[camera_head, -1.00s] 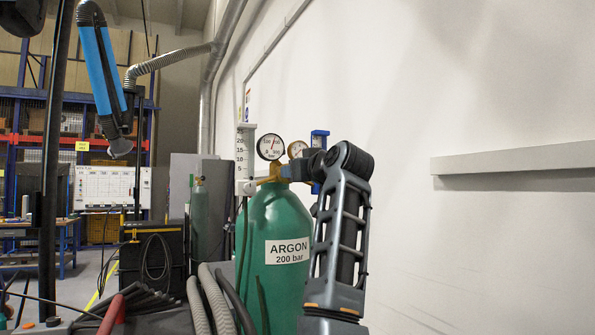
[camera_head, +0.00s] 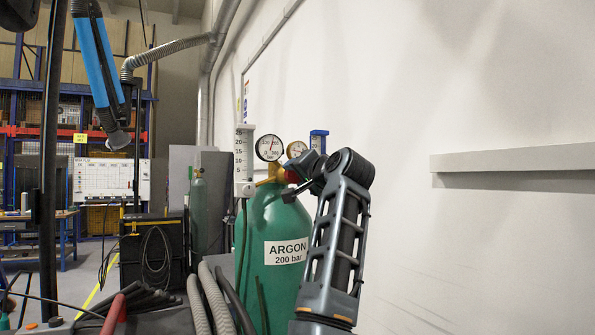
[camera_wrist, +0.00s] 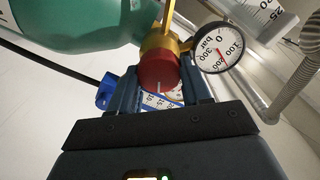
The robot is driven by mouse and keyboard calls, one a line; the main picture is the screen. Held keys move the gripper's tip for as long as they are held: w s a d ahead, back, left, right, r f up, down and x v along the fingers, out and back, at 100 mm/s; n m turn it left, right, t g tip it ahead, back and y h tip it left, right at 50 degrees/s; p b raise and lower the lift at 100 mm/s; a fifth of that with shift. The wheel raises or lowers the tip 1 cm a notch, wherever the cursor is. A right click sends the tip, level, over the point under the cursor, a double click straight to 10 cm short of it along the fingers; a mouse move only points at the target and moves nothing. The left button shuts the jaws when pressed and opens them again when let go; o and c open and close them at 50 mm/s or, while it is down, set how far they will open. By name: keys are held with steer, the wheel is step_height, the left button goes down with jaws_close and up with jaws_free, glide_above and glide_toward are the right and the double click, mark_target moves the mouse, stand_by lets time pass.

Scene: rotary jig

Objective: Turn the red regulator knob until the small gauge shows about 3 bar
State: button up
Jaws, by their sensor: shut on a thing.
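The red knob (camera_wrist: 159,72) sits on the brass regulator (camera_wrist: 160,42) in the wrist view, with a pale mark near its lower edge. My gripper (camera_wrist: 161,84) has a finger on either side of it and is shut on it. In the head view the knob (camera_head: 292,177) shows as a red bit beside my gripper (camera_head: 302,181). The small gauge (camera_head: 296,149) stands right of the larger gauge (camera_head: 269,148); its reading is too small to tell. The larger gauge, marked to 300 bar, also shows in the wrist view (camera_wrist: 219,47).
The green argon cylinder (camera_head: 266,225) stands below the regulator. A white scaled tube (camera_head: 244,158) is to its left and a blue-framed part (camera_head: 318,142) to its right. Grey hoses (camera_head: 214,296) run in front. A ledge (camera_head: 510,160) juts from the right wall.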

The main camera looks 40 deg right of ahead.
steer(key=shift+f+m+p, duration=0.2)
steer(key=shift+m+p, duration=0.35)
steer(key=shift+m, duration=3.05)
steer(key=shift+d, duration=0.1)
steer(key=o, duration=1.1)
steer(key=shift+c, duration=0.2)
steer(key=shift+s, duration=0.1)
steer(key=b+v, duration=0.2)
steer(key=v, duration=0.5)
steer(key=shift+s, duration=0.35)
